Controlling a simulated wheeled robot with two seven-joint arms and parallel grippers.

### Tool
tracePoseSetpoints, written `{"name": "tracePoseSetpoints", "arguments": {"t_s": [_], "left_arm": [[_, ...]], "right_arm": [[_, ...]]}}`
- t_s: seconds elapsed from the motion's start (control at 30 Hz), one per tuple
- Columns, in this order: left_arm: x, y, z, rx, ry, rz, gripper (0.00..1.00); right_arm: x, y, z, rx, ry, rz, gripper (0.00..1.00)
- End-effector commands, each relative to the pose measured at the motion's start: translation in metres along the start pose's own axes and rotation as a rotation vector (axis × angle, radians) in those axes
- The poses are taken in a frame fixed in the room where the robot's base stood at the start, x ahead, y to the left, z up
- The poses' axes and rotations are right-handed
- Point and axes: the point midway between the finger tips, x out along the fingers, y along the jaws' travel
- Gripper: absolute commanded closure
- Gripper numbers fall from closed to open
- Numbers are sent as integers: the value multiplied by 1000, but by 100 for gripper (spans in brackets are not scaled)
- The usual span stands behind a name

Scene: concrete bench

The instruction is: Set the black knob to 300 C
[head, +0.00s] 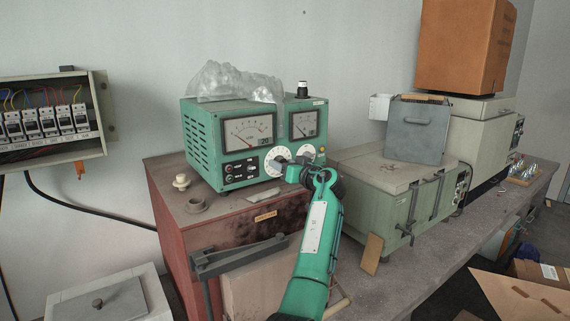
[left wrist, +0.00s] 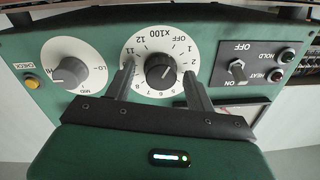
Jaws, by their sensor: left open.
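The black knob (left wrist: 160,70) sits at the centre of a white dial (left wrist: 137,50) marked OFF, x100 and 1 to 12. The dial appears upside down in the left wrist view. A pale pointer mark shows on the knob, but I cannot read its setting exactly. My left gripper (left wrist: 158,82) is open, with one finger on each side of the knob; contact is not clear. In the head view the dial (head: 271,165) is on the front of the green instrument (head: 200,128), and my left gripper (head: 293,170) reaches it from the right.
A second white dial with a knob (left wrist: 71,73) is beside it, and a toggle switch (left wrist: 238,70) is on the other side. The instrument stands on a red cabinet (head: 165,200). A pale green box (head: 375,190) stands close to my left arm on the right.

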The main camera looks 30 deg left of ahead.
Motion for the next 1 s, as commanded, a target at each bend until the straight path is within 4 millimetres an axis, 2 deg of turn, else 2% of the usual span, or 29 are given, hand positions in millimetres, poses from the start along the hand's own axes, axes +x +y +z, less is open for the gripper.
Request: {"name": "tracePoseSetpoints", "arguments": {"t_s": [0.07,0.3,0.67,1.0], "left_arm": [[0,0,0,0,0,0,45],[0,0,0,0,0,0,89],[0,0,2,46,3,0,89],[0,1,3,279,15,-4,89]], "right_arm": [[0,2,0,0,1,2,100],[0,7,0,0,0,8,100],[6,8,1,1,0,8,100],[28,2,2,2,1,3,100]]}}
